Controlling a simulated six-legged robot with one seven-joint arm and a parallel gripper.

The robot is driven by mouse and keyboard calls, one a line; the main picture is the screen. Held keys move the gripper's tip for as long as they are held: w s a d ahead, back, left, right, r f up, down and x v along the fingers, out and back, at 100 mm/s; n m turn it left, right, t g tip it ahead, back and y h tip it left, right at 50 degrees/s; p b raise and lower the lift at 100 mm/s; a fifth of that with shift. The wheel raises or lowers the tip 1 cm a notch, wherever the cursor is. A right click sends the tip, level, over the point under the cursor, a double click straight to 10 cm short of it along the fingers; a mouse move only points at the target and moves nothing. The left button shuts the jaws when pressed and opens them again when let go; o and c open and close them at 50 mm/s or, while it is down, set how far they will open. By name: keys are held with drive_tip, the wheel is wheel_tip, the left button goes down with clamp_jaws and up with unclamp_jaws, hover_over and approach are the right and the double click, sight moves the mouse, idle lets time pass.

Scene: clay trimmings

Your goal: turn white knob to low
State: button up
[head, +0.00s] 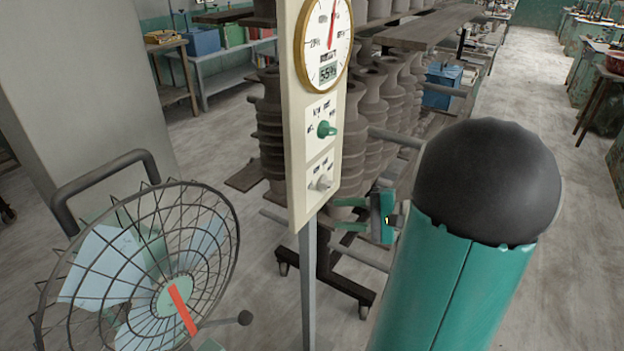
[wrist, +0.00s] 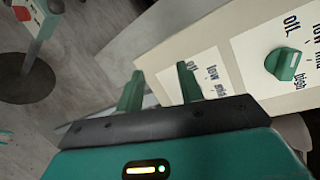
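The white knob (head: 323,182) sits on the lower white label card (head: 319,175) of a cream upright panel, below a green knob (head: 326,129). Its setting is too small to read. My gripper (head: 336,213) is just right of the panel's lower edge, a little below the white knob, its green fingers apart and empty. In the wrist view the open fingers (wrist: 160,70) point towards the panel. The lower card (wrist: 205,72) shows "off" and "low" beside the right finger. The white knob is not visible there. The green knob (wrist: 285,63) shows at the upper right.
A round dial (head: 323,42) is at the panel's top, and a grey post (head: 309,285) holds the panel up. A wire-caged fan (head: 140,265) stands at the left. Racks of stacked clay pots (head: 375,110) stand behind the panel. Open floor (head: 520,85) lies at the upper right.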

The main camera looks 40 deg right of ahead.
sight(330, 187)
drive_tip(key=s+d+m+t+h, duration=0.3)
drive_tip(key=s+d+t, duration=0.1)
drive_tip(key=d, duration=0.5)
drive_tip(key=x, duration=1.4)
drive_tip(key=shift+d+f, duration=0.1)
drive_tip(key=shift+f, duration=0.2)
drive_tip(key=shift+c, duration=0.5)
clamp_jaws()
